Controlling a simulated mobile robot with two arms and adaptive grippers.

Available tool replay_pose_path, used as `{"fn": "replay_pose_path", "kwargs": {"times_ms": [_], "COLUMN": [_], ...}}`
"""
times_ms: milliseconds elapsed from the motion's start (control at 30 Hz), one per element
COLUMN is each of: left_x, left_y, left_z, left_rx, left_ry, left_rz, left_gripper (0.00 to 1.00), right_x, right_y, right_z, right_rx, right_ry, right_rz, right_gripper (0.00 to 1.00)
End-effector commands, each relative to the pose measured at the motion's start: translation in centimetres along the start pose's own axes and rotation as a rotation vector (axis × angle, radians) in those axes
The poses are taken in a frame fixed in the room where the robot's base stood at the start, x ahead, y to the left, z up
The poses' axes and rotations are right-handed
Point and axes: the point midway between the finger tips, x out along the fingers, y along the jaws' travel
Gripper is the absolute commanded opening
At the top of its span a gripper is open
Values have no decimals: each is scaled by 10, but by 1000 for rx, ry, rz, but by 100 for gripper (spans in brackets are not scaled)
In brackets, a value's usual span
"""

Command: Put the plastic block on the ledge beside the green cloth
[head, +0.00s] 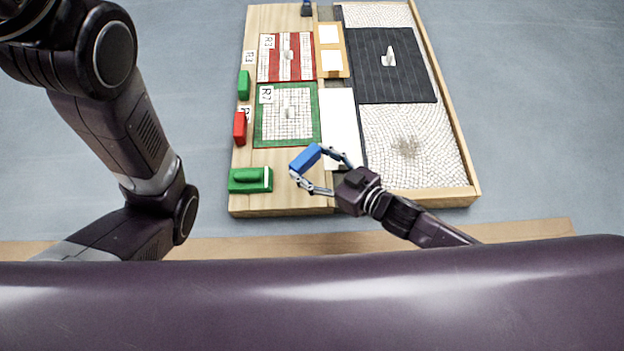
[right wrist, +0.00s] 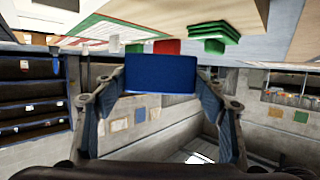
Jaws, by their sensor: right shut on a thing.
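My right gripper (head: 308,162) is shut on a blue plastic block (head: 305,157), with one finger on each side. It holds the block over the near part of the wooden board (head: 283,199). In the right wrist view the block (right wrist: 160,74) sits between the fingertips. What looks like the green cloth (head: 250,180), folded with pale layers, lies at the board's near left corner, left of the block and apart from it; it also shows in the right wrist view (right wrist: 215,36). I take the board's bare left strip (head: 245,205) for the ledge, but cannot be sure. My left gripper is out of view.
A red block (head: 240,128) and a green block (head: 244,85) stand along the board's left edge. A green-bordered mosaic panel (head: 259,125), a red-striped panel (head: 264,70) and a dark ribbed panel (head: 395,90) lie on the board. Bare wood shows right of the cloth.

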Motion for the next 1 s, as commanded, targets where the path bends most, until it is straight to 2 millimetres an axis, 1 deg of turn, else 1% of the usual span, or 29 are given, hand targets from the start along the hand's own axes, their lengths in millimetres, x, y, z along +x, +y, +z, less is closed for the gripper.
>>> {"fn": "replay_pose_path", "kwargs": {"times_ms": [33,67,300,367,500,567,967,1000], "left_x": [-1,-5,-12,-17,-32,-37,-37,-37], "left_y": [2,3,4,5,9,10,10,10], "left_z": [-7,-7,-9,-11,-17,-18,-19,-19], "left_rx": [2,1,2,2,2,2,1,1], "left_ry": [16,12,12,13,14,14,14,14], "left_rz": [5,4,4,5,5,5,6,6], "left_gripper": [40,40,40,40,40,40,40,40], "right_x": [3,4,8,10,16,18,19,19], "right_y": [0,0,0,-1,0,0,0,0], "right_z": [9,13,23,30,51,57,60,60], "right_rx": [1,1,1,1,0,0,0,0], "right_ry": [0,0,1,1,-1,0,1,0], "right_rz": [0,0,-1,-1,0,0,0,0], "right_gripper": [40,40,40,40,40,40,40,67]}}
